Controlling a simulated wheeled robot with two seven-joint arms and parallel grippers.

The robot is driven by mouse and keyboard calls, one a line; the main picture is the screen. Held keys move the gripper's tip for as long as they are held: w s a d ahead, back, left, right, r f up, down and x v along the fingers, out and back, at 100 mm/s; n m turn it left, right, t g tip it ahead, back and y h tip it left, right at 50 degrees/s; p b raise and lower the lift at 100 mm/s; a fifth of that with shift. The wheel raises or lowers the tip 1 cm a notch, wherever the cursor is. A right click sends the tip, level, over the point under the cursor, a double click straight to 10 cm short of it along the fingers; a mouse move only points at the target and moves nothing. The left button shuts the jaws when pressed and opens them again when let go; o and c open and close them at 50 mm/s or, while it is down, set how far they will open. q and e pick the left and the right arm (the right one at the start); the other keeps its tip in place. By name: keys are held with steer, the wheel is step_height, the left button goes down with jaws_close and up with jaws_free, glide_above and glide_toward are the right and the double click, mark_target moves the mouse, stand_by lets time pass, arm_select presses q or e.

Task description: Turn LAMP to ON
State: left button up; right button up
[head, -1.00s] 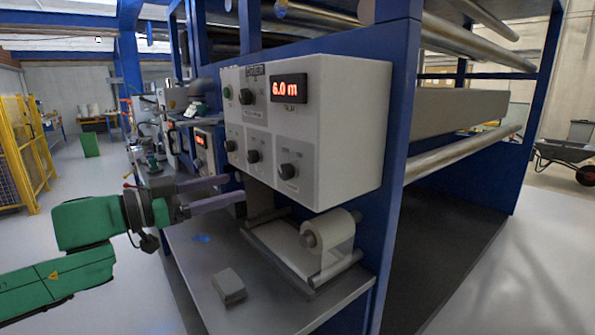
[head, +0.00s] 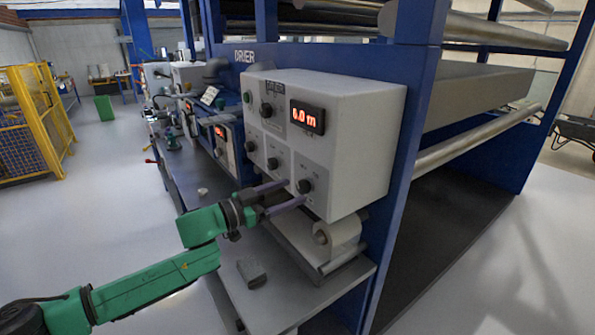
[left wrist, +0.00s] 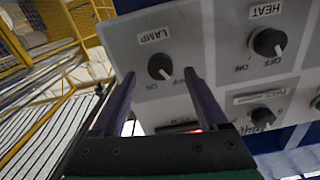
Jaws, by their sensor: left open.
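The LAMP knob (left wrist: 160,66) is a round black knob on a light grey control box, seen upside down in the left wrist view. Its white mark points toward the OFF label. In the head view it is the lower right knob (head: 305,186) of the box (head: 352,160). My left gripper (head: 293,192) is open, its purple fingers reaching to the box face at this knob. In the left wrist view the two fingertips (left wrist: 160,73) stand on either side of the knob. I cannot tell whether they touch it. My right gripper is not in view.
The HEAT knob (left wrist: 268,42) sits beside the LAMP knob. A red display (head: 307,117) reads 6.0 m. Below the box are a film roll (head: 340,235), a metal shelf (head: 290,300) and a small grey block (head: 252,272). Open floor (head: 110,230) lies left.

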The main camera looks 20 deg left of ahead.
mark_target(299, 188)
arm_select(q)
steer(key=x, duration=0.3)
steer(key=shift+p, duration=0.3)
steer(key=shift+w+d+f, duration=0.1)
steer(key=shift+w, duration=0.05)
jaws_close()
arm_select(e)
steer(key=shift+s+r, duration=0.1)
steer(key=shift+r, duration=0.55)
arm_select(q)
steer(key=shift+m, duration=1.3)
steer(key=m, duration=0.3)
steer(key=shift+m, duration=0.3)
steer(key=m+b, duration=0.1)
steer(key=m, duration=0.4)
steer(key=shift+m+b, duration=0.3)
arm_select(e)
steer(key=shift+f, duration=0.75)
